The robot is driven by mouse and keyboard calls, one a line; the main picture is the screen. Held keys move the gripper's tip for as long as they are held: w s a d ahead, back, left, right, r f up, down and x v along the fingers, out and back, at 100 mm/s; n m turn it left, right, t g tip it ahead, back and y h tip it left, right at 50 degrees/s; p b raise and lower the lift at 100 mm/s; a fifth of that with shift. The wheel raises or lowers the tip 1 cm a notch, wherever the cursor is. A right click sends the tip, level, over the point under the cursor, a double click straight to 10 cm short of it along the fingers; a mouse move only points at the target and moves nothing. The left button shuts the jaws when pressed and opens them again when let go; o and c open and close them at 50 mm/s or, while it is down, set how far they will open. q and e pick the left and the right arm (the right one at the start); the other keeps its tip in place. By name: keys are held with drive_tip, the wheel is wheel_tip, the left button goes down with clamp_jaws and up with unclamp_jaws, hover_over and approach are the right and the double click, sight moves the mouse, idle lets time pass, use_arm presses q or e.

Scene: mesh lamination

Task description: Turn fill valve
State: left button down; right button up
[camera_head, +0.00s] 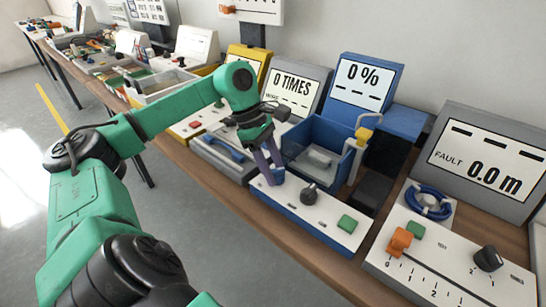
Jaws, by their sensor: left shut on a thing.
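The blue filling unit shows "0 %" on its screen (361,84), with a blue bin (318,137) and a yellow tap (364,134) in front of it. Its white control panel (325,213) has a black knob (309,191) and a green button (347,223). My left gripper (271,174) points down at the panel's left end, left of the black knob and apart from it. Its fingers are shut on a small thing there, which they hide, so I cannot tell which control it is. My right gripper is out of view.
To the right is a grey unit reading "FAULT 0.0 m" (486,161), with a coiled blue cable (429,203) and an orange slider (399,241). The "0 TIMES" unit (294,88) stands to the left. The floor (215,255) before the bench is clear.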

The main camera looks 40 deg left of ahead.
use_arm(q)
drive_tip(key=shift+m+p, duration=0.6)
drive_tip(key=shift+p, duration=0.1)
drive_tip(key=shift+g, duration=0.3)
drive_tip(key=shift+c, duration=1.9)
unclamp_jaws()
drive_tip(key=shift+a+r, duration=0.1)
drive_tip(key=p+v, duration=0.4)
drive_tip(key=v, duration=1)
drive_tip(key=shift+a, duration=0.2)
